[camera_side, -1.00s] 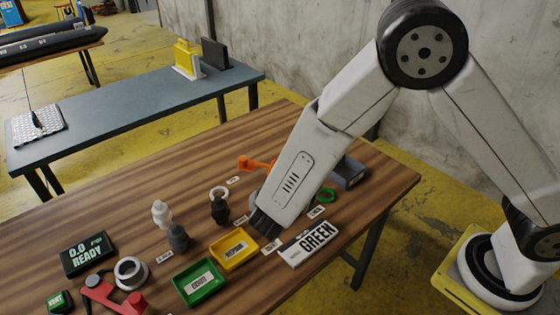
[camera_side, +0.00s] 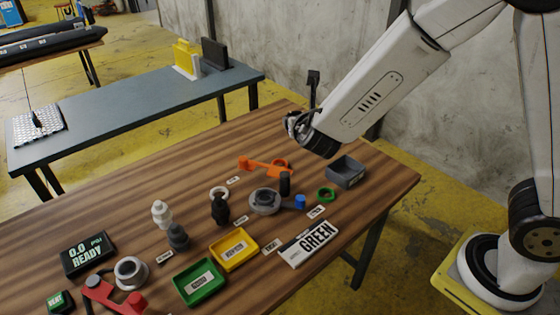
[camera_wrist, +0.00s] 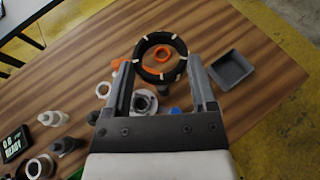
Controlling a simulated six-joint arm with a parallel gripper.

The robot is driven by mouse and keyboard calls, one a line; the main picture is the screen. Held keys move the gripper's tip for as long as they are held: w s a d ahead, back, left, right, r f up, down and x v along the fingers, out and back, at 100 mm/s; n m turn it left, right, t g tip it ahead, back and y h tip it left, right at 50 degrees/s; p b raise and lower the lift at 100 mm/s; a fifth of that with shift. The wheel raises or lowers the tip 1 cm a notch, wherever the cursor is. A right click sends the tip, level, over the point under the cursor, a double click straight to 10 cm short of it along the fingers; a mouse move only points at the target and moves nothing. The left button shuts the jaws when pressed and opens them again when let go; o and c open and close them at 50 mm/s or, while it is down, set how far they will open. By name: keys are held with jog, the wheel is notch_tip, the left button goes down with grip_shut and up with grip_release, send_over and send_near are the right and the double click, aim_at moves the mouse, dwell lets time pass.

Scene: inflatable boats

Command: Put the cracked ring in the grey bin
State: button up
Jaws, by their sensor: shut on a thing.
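The black ring (camera_wrist: 138,55) has pale marks spaced around it, which may be its cracks. In the wrist view it lies between the two fingers of my gripper (camera_wrist: 160,62), which is shut on it. In the side view my gripper (camera_side: 302,132) holds it above the back right of the table, and the ring is mostly lost against the dark fingers. The grey bin (camera_side: 346,172) is an open box at the table's right side, below and right of my gripper. In the wrist view the bin (camera_wrist: 250,72) is right of the ring and looks empty.
An orange tool (camera_side: 255,164) lies left of the bin.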

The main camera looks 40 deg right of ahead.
jog(key=shift+s+d+r+n+t+y, duration=0.15)
jog(key=shift+d+r+n+t+y, duration=0.1)
jog(key=shift+d+r+n+y, duration=0.25)
jog(key=shift+s+d+r+n+t+y, duration=0.1)
jog(key=shift+d+r+n+t+y, duration=0.15)
jog(key=shift+r+n+y, duration=0.45)
jog(key=shift+s+d+r+n+t+y, duration=0.25)
jog(key=shift+d+r+y, duration=0.2)
jog(key=shift+r, duration=0.3)
jog(key=shift+w, duration=0.1)
jog(key=shift+a+f, duration=0.1)
jog(key=shift+w+a+f+m+g+h, duration=0.2)
jog(key=shift+a+f+m+h, duration=0.15)
jog(key=shift+f+h, duration=0.1)
jog(key=shift+w+a+f+m+g+h, duration=0.2)
jog(key=shift+a+f+m+h, duration=0.1)
jog(key=shift+f+h, duration=0.1)
jog(key=s+a+f+m+g+h, duration=0.3)
jog(key=s+f+m, duration=0.1)
jog(key=f, duration=0.2)
jog(key=s+a+f+m+g+h, duration=0.3)
jog(key=s+f+m, duration=0.1)
jog(key=f, duration=0.2)
jog(key=shift+a+f+h, duration=0.25)
jog(key=shift+a+h, duration=0.15)
jog(key=shift+g, duration=0.25)
